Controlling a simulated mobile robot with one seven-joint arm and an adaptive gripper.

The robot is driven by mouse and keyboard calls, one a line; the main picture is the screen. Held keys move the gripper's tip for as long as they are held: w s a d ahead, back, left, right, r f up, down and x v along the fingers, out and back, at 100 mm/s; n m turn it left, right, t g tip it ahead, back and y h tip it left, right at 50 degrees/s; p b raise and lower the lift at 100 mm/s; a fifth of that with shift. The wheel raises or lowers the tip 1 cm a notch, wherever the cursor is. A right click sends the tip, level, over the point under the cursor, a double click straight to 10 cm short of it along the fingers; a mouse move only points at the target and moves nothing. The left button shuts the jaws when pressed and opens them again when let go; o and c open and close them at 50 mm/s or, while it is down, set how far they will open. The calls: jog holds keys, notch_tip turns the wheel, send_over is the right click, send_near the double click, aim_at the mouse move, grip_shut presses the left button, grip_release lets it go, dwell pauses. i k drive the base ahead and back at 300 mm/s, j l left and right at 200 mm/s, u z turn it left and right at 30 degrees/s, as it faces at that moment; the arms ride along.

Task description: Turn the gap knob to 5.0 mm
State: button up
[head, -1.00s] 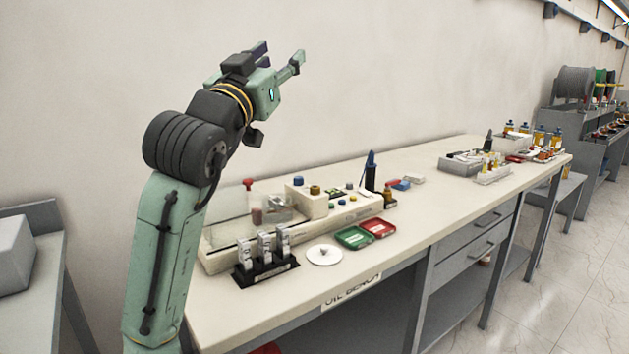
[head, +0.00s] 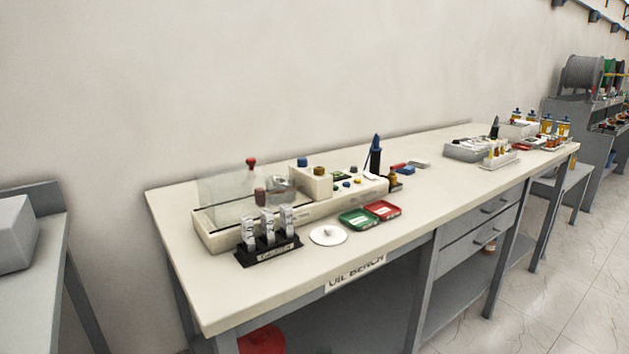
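The oil tester (head: 290,214) is a long cream unit on the oil bench, with a clear-walled chamber (head: 226,192) at its left end. A raised block (head: 311,183) on it carries a blue knob (head: 302,162) and a brown-gold knob (head: 319,171). Small yellow, blue and green parts sit on the panel to the right of the block. I cannot tell which one is the gap knob, and no scale or reading is legible at this size. My gripper and arm are not in view.
On the bench (head: 380,240) are a black rack (head: 268,250) of pale packets, a white disc (head: 328,235), a green tray (head: 358,220), a red tray (head: 383,209) and a dark blue-topped bottle (head: 375,157). The bench front is mostly clear. A grey side table (head: 45,270) stands left.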

aim_at(301, 161)
jog(key=i+l+u, duration=0.1)
jog(key=i+u, duration=0.35)
jog(key=i, duration=0.25)
jog(key=i+l, duration=0.15)
jog(key=i, duration=0.35)
